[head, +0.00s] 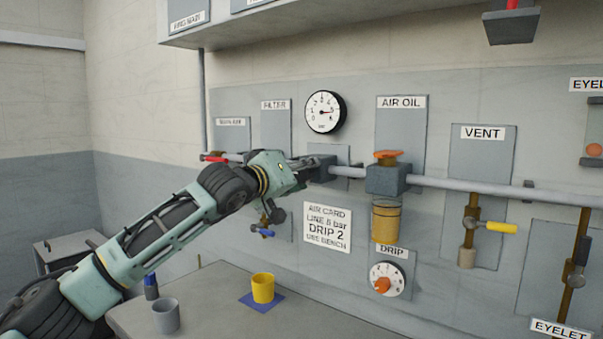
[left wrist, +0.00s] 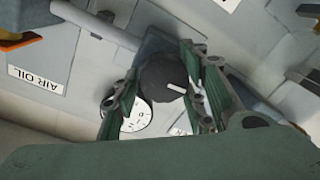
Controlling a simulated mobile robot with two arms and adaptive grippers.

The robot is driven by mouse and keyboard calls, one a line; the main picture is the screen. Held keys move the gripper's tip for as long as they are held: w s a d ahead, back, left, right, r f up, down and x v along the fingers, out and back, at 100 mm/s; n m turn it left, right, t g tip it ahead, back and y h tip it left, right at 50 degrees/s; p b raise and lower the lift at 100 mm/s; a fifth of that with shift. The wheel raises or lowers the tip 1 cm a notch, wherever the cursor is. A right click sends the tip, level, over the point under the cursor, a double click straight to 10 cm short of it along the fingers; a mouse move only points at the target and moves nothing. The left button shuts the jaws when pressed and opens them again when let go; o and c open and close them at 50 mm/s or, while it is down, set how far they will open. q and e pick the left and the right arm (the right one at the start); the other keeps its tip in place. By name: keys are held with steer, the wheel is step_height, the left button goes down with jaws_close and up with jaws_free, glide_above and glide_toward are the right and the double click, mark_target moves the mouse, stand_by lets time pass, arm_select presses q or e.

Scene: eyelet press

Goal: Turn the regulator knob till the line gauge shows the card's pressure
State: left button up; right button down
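The regulator knob (left wrist: 161,80) is a dark round knob with a white mark, seen in the left wrist view. My left gripper (head: 304,168) reaches the regulator block (head: 322,168) on the pipe; its fingers (left wrist: 163,90) lie on both sides of the knob, seemingly touching it. In the head view the gripper hides the knob. The line gauge (head: 324,112) is a white dial above the regulator, its red needle pointing right; its face shows partly in the left wrist view (left wrist: 140,114). The white card (head: 327,228) reads AIR CARD, LINE, apparently 5 bar, DRIP 2. My right gripper is out of view.
Right along the pipe are the air oil unit (head: 386,178) with an orange knob, the drip dial (head: 387,279) and the yellow-handled vent valve (head: 495,227). A blue-handled valve (head: 265,232) hangs below my left gripper. A yellow cup (head: 263,288) and grey cup (head: 166,316) stand on the bench.

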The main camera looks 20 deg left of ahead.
arm_select(q)
steer(key=shift+o, duration=1.1)
steer(key=shift+r, duration=0.1)
steer(key=shift+s, duration=0.1)
steer(key=v, duration=1.2)
